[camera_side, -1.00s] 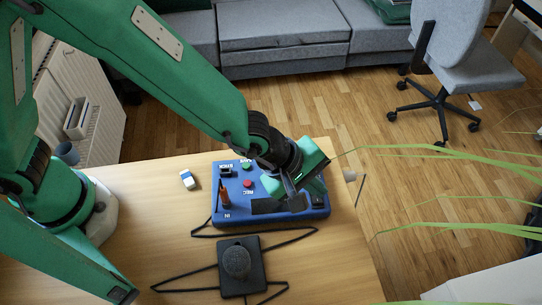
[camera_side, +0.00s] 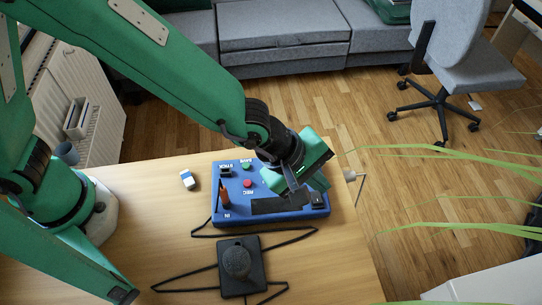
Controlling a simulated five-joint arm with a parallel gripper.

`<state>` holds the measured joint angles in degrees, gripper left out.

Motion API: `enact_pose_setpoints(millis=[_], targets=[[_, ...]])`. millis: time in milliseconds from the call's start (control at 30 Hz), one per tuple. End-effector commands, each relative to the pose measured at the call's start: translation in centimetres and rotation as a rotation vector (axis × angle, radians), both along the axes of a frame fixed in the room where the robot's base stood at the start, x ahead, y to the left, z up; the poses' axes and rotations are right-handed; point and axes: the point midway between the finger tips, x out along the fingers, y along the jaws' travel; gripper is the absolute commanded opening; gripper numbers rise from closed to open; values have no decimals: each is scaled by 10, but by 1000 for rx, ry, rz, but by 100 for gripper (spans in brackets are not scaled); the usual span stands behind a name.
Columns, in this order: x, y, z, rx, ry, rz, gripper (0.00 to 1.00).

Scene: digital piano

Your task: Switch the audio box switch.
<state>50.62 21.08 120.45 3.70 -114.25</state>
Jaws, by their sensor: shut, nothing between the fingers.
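The blue audio box (camera_side: 244,215) lies on the wooden table. On its top are a green button (camera_side: 246,166), a red button (camera_side: 247,184) and labels such as SAVE, REC, STICK and IN. A small dark block (camera_side: 318,201) shows at its right front corner; it may be the switch, but I cannot tell its position. My gripper (camera_side: 297,199) is shut and empty, pointing down over the right part of the box. It hides much of that part. Whether its tip touches the box or the dark block is unclear.
A black microphone block (camera_side: 239,284) with a looping cable lies in front of the box. A small white and blue piece (camera_side: 188,180) lies to the left. Plant leaves (camera_side: 450,168) reach in from the right.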

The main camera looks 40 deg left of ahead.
Motion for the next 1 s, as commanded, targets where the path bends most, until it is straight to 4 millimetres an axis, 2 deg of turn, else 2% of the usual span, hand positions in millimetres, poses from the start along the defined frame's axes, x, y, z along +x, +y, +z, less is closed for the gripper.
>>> enact_pose_setpoints(millis=[467, 1000], targets=[[-4, -4, 31, -5, 3, -4, 0], [-5, -4, 32, -3, 4, -4, 0]])
